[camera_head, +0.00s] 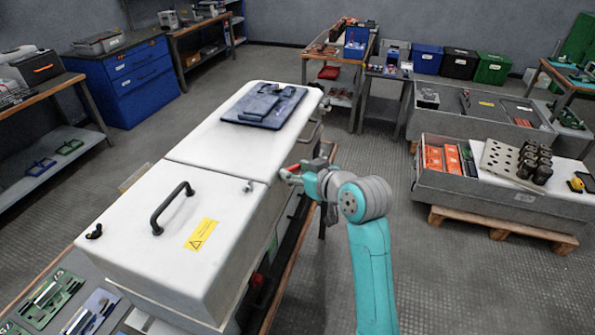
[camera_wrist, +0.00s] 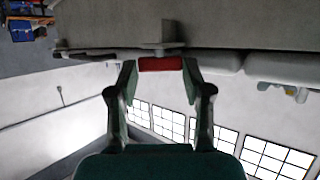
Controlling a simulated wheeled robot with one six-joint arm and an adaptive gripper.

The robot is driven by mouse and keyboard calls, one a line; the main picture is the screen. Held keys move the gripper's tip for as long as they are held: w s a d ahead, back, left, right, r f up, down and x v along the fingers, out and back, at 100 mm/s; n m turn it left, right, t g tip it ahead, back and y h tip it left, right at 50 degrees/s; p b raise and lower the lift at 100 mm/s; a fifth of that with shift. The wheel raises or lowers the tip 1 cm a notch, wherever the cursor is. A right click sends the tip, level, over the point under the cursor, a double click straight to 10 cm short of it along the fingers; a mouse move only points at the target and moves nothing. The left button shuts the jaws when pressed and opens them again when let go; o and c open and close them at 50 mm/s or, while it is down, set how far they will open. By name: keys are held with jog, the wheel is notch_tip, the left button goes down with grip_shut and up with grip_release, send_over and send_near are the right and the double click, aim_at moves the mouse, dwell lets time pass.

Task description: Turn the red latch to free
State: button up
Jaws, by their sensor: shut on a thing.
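The red latch (camera_head: 293,168) is at the side of the large white cabinet (camera_head: 165,222), near the seam between its two top sections. In the wrist view the red latch (camera_wrist: 160,64) lies crosswise between my fingertips, in front of a pale bracket on the cabinet's side. My gripper (camera_head: 297,176) reaches in from the right and is shut on the latch; it also shows in the wrist view (camera_wrist: 160,70), with one finger at each end of the red part. The latch's pivot is mostly hidden in the head view.
A black handle (camera_head: 172,207) and a yellow warning label (camera_head: 201,234) are on the cabinet's near lid. A dark blue mat with parts (camera_head: 265,105) lies on the far section. A grey crate on a pallet (camera_head: 500,196) stands to the right, with open floor between.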

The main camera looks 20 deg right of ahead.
jog(key=n+y, duration=0.1)
jog(key=d+n+g+y, duration=0.1)
jog(key=n+y, duration=0.1)
jog(key=shift+w+g, duration=0.2)
jog(key=shift+g, duration=0.1)
jog(key=shift+w+d+n+g+y, duration=0.1)
jog(key=shift+w+n+g+y, duration=0.05)
jog(key=shift+n+g+y, duration=0.75)
jog(key=shift+w+d+n+g+y, duration=0.1)
jog(key=shift+n+g+y, duration=0.6)
jog(key=shift+n+y, duration=0.4)
jog(key=shift+n, duration=0.3)
jog(key=o, duration=1.2)
jog(key=shift+c, duration=0.2)
jog(key=v, duration=1.2)
